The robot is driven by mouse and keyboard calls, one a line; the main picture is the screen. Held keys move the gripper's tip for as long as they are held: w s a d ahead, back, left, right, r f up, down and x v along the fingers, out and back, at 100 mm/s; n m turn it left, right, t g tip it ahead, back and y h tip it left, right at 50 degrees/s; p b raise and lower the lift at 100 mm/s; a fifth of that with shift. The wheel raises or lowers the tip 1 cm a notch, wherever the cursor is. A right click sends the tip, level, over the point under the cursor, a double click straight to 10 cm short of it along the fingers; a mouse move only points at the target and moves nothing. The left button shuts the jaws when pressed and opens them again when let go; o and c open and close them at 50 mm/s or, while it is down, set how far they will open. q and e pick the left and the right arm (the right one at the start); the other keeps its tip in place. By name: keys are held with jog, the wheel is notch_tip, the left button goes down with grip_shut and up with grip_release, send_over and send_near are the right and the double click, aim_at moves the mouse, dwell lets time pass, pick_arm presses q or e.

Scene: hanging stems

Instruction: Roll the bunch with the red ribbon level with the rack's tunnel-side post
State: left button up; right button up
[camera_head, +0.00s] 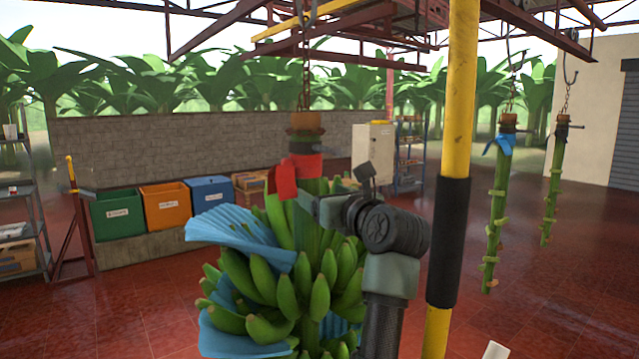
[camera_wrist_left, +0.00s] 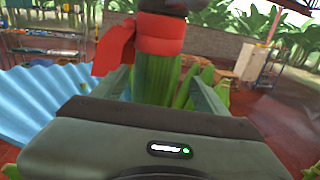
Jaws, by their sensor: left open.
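The bunch of green bananas (camera_head: 265,275) hangs by its stem from a hook and chain. A red ribbon (camera_head: 284,178) is tied round the stem top and also shows in the left wrist view (camera_wrist_left: 160,32). A blue sheet (camera_head: 240,228) drapes the bunch. My left gripper (camera_head: 312,205) is just below the ribbon. In the left wrist view its open fingers (camera_wrist_left: 160,90) stand either side of the green stem (camera_wrist_left: 155,80); contact is unclear. A yellow post with a black sleeve (camera_head: 448,240) stands right of the bunch. My right gripper is out of view.
Two bare stems (camera_head: 497,210) (camera_head: 553,190) hang at the right, the nearer with a blue ribbon. Green, orange and blue bins (camera_head: 166,206) stand by the back wall. A shelf (camera_head: 30,225) is far left. Red floor at the right is open.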

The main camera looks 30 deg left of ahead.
aim_at(310, 185)
pick_arm(q)
jog(key=shift+a+r, duration=0.3)
jog(key=a+p, duration=0.1)
jog(key=a, duration=0.1)
jog(key=w+a+p, duration=0.1)
jog(key=shift+a+r+p, duration=0.2)
jog(key=shift+r+p, duration=0.1)
jog(key=shift+f+p+x, duration=0.2)
jog(key=shift+p+x, duration=0.25)
jog(key=shift+x, duration=0.75)
jog(key=shift+w+a+f, duration=0.15)
jog(key=shift+w+a, duration=0.05)
jog(key=shift+w, duration=0.35)
jog(key=shift+s, duration=0.1)
grip_shut()
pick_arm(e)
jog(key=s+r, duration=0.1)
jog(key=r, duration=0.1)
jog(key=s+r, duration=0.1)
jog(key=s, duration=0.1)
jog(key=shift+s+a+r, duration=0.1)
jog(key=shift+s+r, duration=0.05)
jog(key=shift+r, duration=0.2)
